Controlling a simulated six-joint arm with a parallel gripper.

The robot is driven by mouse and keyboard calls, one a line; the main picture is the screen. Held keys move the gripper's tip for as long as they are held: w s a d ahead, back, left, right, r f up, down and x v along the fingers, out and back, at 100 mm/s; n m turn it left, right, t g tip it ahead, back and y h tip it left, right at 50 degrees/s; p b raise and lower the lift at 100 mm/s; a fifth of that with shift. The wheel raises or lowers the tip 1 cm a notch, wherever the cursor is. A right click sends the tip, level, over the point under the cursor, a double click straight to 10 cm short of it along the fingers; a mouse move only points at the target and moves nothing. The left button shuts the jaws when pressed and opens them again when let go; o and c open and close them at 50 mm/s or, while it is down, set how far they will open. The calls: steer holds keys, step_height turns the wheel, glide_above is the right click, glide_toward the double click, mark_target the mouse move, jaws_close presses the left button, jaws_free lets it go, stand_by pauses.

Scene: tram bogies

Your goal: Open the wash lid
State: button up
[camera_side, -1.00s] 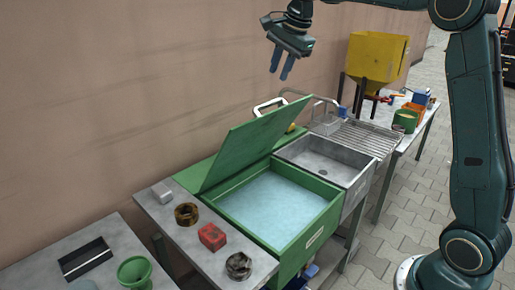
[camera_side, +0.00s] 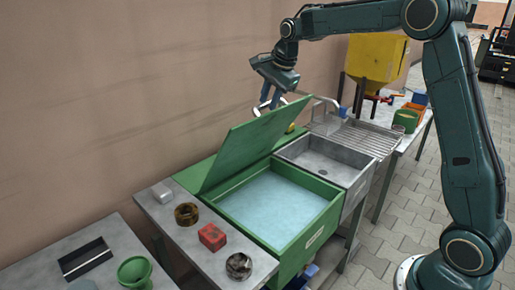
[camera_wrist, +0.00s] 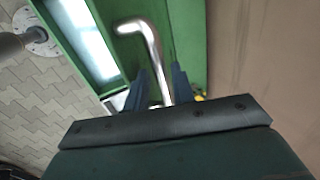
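The green wash lid (camera_side: 245,148) stands raised and tilted above the green wash tub (camera_side: 308,240), which holds pale blue liquid. A silver handle (camera_wrist: 152,45) is at the lid's upper edge; in the side view it is partly hidden by my gripper. My gripper (camera_side: 270,98) points down at this upper edge. In the wrist view the blue fingers of my gripper (camera_wrist: 161,82) are apart, with the handle's bar running between them. I cannot tell whether either finger touches the bar.
A metal sink (camera_side: 326,160) and a wire drainer (camera_side: 368,138) adjoin the tub on the right. A yellow hopper (camera_side: 376,58) stands behind. A red block (camera_side: 212,237) and metal rings lie on the bench in front. The wall (camera_side: 100,90) is close behind the lid.

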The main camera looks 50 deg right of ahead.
jaws_close()
steer(key=w+r, duration=0.2)
steer(key=w, duration=0.6)
steer(key=shift+r, duration=0.35)
stand_by(0.4)
jaws_free()
